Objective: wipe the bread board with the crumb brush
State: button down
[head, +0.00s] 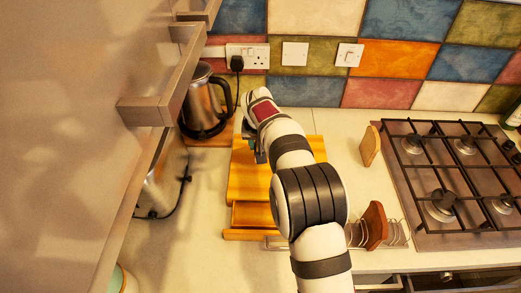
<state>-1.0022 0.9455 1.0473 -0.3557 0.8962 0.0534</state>
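The wooden bread board (246,183) lies on the worktop in the middle of the head view. A shallow wooden tray section (252,214) is at its near edge. My arm reaches over the board's right side and hides part of it. My gripper (257,153) is over the far left part of the board, mostly hidden by my own wrist. A small dark and bluish part shows there; I cannot tell if it is gripper or brush. I cannot make out the crumb brush for sure, nor whether the fingers are open or shut.
A kettle (204,104) stands at back left, a toaster (163,180) nearer on the left. A bread slice (370,146) stands right of the board. A toast rack (397,236) holds another slice (376,226). A gas hob (408,185) fills the right.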

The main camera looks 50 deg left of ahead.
jog(key=shift+r, duration=1.85)
jog(key=shift+w+d+r, duration=0.15)
jog(key=shift+w+d, duration=0.05)
jog(key=w+d+r+m, duration=0.2)
jog(key=w+d+r, duration=0.1)
jog(key=d, duration=0.6)
jog(key=w+d+r+m+t+h, duration=0.1)
jog(key=w+d+r, duration=0.25)
jog(key=d, duration=0.65)
jog(key=w+d+r+m, duration=0.2)
jog(key=w+d+r, duration=0.15)
jog(key=d, duration=0.55)
jog(key=s+d+r+m+h, duration=0.1)
jog(key=s+d, duration=0.4)
jog(key=d, duration=0.6)
jog(key=s+d+r+m+h, duration=0.1)
jog(key=s+d, duration=0.4)
jog(key=d, duration=0.6)
jog(key=shift+s+d+r+m, duration=0.2)
jog(key=shift+r+m, duration=0.35)
jog(key=shift+m, duration=0.45)
jog(key=shift+a, duration=0.1)
